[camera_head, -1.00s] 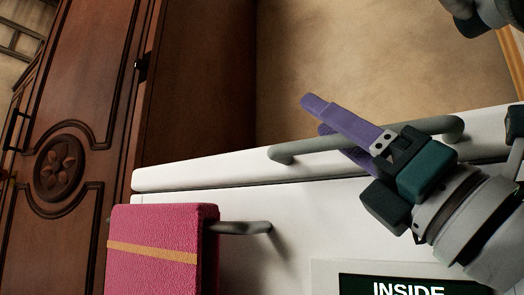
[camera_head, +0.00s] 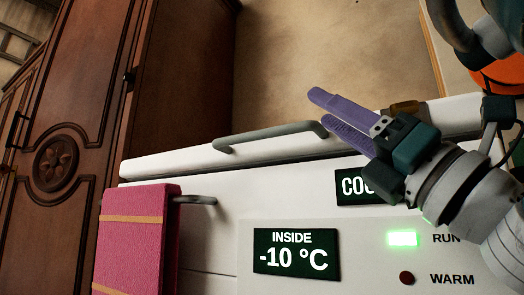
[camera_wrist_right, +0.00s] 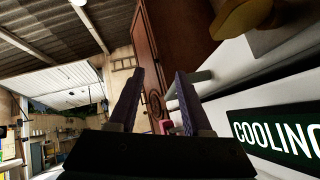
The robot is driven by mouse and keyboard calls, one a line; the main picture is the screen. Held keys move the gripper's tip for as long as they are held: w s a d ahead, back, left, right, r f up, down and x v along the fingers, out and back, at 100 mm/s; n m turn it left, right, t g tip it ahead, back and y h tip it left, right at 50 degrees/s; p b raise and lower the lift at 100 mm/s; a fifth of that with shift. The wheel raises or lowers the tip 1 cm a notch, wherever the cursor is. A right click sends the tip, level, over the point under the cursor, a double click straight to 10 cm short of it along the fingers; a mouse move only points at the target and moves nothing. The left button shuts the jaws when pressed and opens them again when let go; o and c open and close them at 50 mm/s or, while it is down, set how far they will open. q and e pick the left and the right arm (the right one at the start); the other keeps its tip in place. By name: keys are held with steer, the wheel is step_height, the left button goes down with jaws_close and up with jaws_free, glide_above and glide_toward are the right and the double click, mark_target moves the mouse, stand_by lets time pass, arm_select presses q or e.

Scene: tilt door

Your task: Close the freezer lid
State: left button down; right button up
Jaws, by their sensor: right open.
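The white freezer lid (camera_head: 165,163) shows edge-on in the head view as a long band above the white freezer front (camera_head: 215,240). The lid lies along the top of the front with a thin dark seam between them and looks down. A grey bar handle (camera_head: 265,137) is on the lid; a grey bar also shows in the right wrist view (camera_wrist_right: 201,76). My right gripper (camera_head: 318,106) is open and empty, its purple fingers by the handle's right end; I cannot tell whether they touch it. Its fingers also show in the right wrist view (camera_wrist_right: 157,75). My left gripper is not in view.
A pink towel (camera_head: 135,235) hangs on a bar at the freezer's left. Panels read "INSIDE -10 °C" (camera_head: 297,255) and "COOLING" (camera_wrist_right: 280,135); a green light (camera_head: 402,238) glows. A dark wooden cabinet (camera_head: 185,75) stands at left. Something orange (camera_head: 505,76) is at right.

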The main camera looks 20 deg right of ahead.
arm_select(q)
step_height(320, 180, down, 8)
steer(key=b, duration=0.8)
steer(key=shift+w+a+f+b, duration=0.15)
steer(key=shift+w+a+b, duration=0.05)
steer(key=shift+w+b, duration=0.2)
arm_select(e)
steer(key=v, duration=1.1)
steer(key=shift+d, duration=0.3)
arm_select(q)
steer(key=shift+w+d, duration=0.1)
arm_select(e)
steer(key=shift+w+r, duration=0.15)
steer(key=shift+r, duration=0.05)
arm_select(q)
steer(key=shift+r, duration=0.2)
